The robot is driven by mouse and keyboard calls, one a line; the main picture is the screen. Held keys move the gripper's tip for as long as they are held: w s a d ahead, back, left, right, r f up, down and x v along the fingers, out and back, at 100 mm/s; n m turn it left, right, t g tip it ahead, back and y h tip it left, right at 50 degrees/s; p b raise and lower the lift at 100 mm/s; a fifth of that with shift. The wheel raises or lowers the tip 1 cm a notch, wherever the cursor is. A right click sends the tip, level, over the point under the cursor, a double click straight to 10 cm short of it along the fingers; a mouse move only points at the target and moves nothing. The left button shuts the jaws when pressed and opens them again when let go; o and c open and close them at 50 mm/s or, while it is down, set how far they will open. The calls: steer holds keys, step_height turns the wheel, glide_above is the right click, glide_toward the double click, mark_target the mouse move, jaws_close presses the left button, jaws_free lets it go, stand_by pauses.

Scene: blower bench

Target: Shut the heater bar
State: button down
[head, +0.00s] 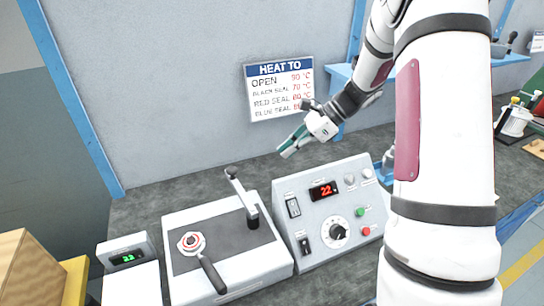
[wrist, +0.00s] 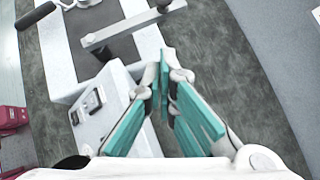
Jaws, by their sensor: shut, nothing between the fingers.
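A grey metal bar (head: 241,195), which I take as the heater bar, stands swung up and tilted on a black post at the right of a white unit with a dark top (head: 185,262). Its upper end is dark. The bar also shows at the top of the wrist view (wrist: 122,28). A black-handled lever (head: 211,272) and a round dial with a red ring (head: 191,243) are on the same unit. My gripper (head: 284,152) has teal fingers and is shut and empty, above and behind the unit, apart from the bar. Its fingertips (wrist: 176,77) meet in the wrist view.
A sloped control box (head: 330,212) with a red 22 display, a knob and buttons stands right of the unit. A small box with a green display (head: 128,258) is at left. A heat sign (head: 280,88) hangs on the wall. The counter behind is clear.

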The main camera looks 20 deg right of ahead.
glide_toward(240, 187)
steer(key=w+f, duration=0.3)
steer(key=f, duration=0.1)
steer(key=shift+w+a+r+p, duration=0.15)
steer(key=shift+w+a+p, duration=0.3)
steer(key=shift+a, duration=0.2)
steer(key=shift+w+a+r+p, duration=0.1)
steer(key=shift+w+a+p, duration=0.25)
steer(key=shift+a, duration=0.25)
steer(key=shift+a, duration=0.1)
